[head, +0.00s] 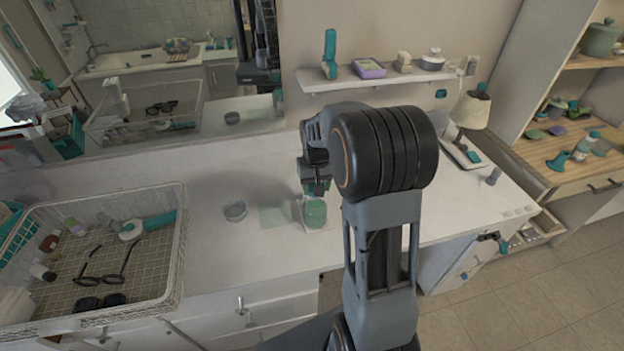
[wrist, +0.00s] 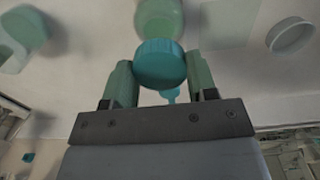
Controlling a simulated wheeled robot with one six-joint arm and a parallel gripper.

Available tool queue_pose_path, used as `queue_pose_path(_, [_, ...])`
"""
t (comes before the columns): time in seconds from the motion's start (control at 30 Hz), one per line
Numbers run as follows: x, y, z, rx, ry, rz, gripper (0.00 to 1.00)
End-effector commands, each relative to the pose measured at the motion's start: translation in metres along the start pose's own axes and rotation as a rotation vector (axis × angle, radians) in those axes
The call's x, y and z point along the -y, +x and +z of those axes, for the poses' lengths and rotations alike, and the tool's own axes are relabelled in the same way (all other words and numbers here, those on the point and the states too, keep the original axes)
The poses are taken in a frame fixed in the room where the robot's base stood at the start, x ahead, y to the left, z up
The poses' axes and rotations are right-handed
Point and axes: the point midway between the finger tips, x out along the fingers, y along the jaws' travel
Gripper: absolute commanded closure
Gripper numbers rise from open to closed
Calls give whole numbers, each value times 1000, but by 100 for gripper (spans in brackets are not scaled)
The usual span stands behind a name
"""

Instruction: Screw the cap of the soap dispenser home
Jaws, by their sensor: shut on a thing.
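The soap dispenser bottle (head: 316,214), pale green and translucent, stands on the white counter in the head view. It also shows at the top of the wrist view (wrist: 160,17). The teal ribbed cap (wrist: 160,62) lies between the green fingers of my gripper (wrist: 160,78), at the bottle's mouth. A thin teal spout (wrist: 172,96) shows behind it. My gripper (head: 318,188) is shut on the cap, above the bottle in the head view. The cap is mostly hidden there by my arm. I cannot tell how far its thread is engaged.
A wire basket (head: 181,250) with glasses and bottles fills the counter's left end. A shelf (head: 340,82) with small items hangs behind. A lamp (head: 473,110) stands at the right. The counter between dish and basket is clear.

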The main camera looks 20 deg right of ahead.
Motion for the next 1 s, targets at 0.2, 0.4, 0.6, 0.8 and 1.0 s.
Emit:
queue_pose_path(0.2, [0, 0, 0, 0, 1, 0, 68])
queue_pose_path(0.4, [0, 1, 1, 0, -11, 0, 68])
queue_pose_path(0.6, [1, 8, 1, 1, -12, 0, 68])
queue_pose_path(0.8, [2, 20, 1, 0, -12, 0, 68])
queue_pose_path(1.0, [2, 34, 1, 0, -12, 0, 68])
